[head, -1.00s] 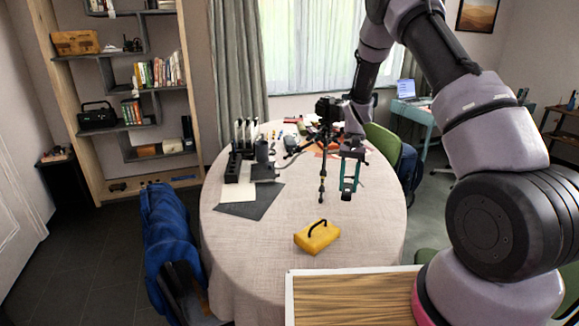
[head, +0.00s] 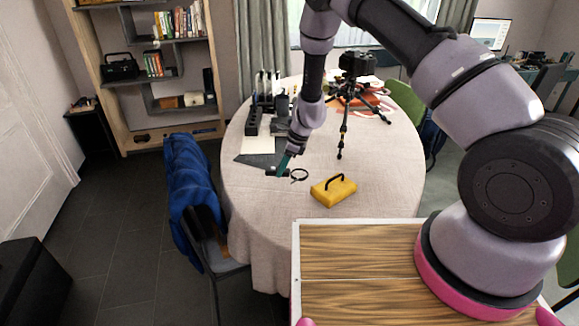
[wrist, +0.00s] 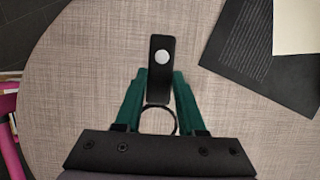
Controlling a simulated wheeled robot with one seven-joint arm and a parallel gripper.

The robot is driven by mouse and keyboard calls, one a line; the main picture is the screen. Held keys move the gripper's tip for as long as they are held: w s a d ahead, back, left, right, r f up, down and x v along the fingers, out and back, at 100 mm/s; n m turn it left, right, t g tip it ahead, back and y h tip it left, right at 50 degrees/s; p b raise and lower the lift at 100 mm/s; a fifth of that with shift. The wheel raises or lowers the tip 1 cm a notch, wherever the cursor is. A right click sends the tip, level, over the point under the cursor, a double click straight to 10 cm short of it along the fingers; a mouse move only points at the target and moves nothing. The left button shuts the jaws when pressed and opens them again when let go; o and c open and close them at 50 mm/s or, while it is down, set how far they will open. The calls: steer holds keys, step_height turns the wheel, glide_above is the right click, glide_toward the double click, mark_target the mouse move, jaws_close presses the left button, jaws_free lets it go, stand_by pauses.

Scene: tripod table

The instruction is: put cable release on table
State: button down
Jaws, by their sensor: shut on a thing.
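The cable release (head: 277,173) is a small black bar with a dark ring (head: 300,175) beside it. In the wrist view the bar (wrist: 160,65) stands upright in the picture with a pale round button, and the ring (wrist: 158,107) shows between the fingers. My gripper (head: 284,166) has teal fingers, seen also in the wrist view (wrist: 160,84), and they are shut on the cable release. It is over the left front part of the oval table (head: 265,215), low near the cloth. I cannot tell if the release touches the cloth.
A yellow case (head: 333,192) with a black handle lies right of my gripper. A tripod with a camera (head: 357,63) stands behind it. A dark sheet (head: 255,160) and black holders (head: 264,102) are at the back left. The cloth in front is clear.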

mark_target(283, 185)
steer(key=shift+f, duration=2.4)
steer(key=shift+f, duration=0.1)
steer(key=c, duration=0.5)
jaws_free()
